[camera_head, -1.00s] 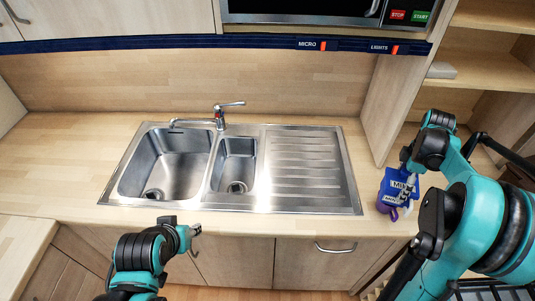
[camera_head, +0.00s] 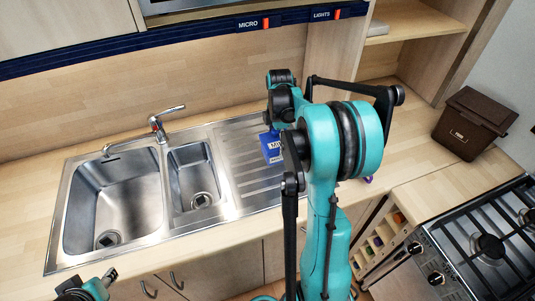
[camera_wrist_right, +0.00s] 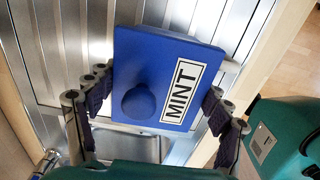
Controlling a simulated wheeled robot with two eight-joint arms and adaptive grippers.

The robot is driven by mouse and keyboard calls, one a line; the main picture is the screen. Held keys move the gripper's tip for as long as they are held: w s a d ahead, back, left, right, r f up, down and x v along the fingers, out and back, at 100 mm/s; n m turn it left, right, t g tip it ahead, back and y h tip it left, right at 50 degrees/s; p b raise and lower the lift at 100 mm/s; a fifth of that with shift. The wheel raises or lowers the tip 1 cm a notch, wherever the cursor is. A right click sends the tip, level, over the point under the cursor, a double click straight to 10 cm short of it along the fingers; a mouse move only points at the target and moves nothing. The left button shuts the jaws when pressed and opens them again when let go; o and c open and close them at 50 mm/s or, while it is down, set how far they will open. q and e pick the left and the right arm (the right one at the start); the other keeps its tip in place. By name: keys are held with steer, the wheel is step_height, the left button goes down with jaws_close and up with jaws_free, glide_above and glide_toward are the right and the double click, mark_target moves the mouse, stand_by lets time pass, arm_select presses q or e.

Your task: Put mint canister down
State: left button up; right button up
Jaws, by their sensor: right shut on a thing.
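The mint canister (camera_head: 271,150) has a blue lid and a white MINT label. It is over the ridged drainboard of the steel sink, partly hidden behind my right arm. The right wrist view shows its square lid (camera_wrist_right: 165,60) with a round knob from above. My right gripper (camera_wrist_right: 155,108) is shut on the canister, with fingers on both sides. In the head view the canister's base is hidden, so I cannot tell whether it touches the drainboard. My left gripper (camera_head: 108,277) is at the lower left, in front of the counter; its opening is unclear.
The sink has two empty basins (camera_head: 115,200) and a tap (camera_head: 158,128). A purple thing (camera_head: 368,179) peeks out right of my arm on the counter. A brown bin (camera_head: 474,122) and a gas hob (camera_head: 490,245) are at the right. The wooden counter (camera_head: 412,150) is clear before the bin.

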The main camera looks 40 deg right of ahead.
steer(key=shift+w+a+f, duration=0.8)
steer(key=shift+w+f, duration=0.05)
steer(key=shift+w, duration=0.05)
step_height(320, 180, down, 3)
steer(key=shift+f+b, duration=0.15)
steer(key=shift+b, duration=0.65)
steer(key=shift+f, duration=0.35)
steer(key=o, duration=1.5)
steer(key=shift+f, duration=0.1)
